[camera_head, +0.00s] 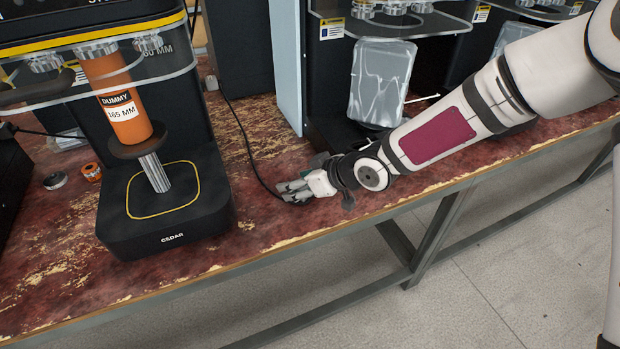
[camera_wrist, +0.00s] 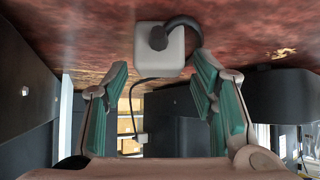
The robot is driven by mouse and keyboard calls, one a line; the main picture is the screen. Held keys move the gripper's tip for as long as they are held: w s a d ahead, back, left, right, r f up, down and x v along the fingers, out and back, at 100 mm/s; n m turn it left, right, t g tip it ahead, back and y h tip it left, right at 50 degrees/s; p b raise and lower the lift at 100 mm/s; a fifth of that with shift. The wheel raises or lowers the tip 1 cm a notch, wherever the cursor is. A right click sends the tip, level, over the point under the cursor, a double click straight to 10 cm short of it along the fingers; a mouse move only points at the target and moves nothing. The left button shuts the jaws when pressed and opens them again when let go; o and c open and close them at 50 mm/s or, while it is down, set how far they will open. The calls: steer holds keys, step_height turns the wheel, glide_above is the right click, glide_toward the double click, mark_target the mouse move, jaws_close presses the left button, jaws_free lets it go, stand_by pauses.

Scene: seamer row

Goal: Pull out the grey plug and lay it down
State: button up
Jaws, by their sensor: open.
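A pale square block (camera_wrist: 172,58) sits on the red worn tabletop in the wrist view, top middle. A dark grey plug (camera_wrist: 158,38) is seated in its face, with a thick dark lead curling to the right. My gripper (camera_wrist: 161,72) is open and empty, its teal-padded fingers spread to the left and right. The block lies ahead, between and slightly above the fingertips in that picture. In the head view my gripper (camera_head: 303,184) is low over the tabletop near the front edge. I cannot clearly separate block and plug from the fingers there.
A black cord (camera_head: 246,140) runs from the gripper area back to a pale fitting (camera_head: 212,83). The black CEDAR machine (camera_head: 165,215) with an orange dummy can (camera_head: 122,100) stands left. Bare tabletop (camera_head: 265,225) lies between.

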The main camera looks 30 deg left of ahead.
steer(key=v, duration=1.1)
steer(key=shift+d+r, duration=0.2)
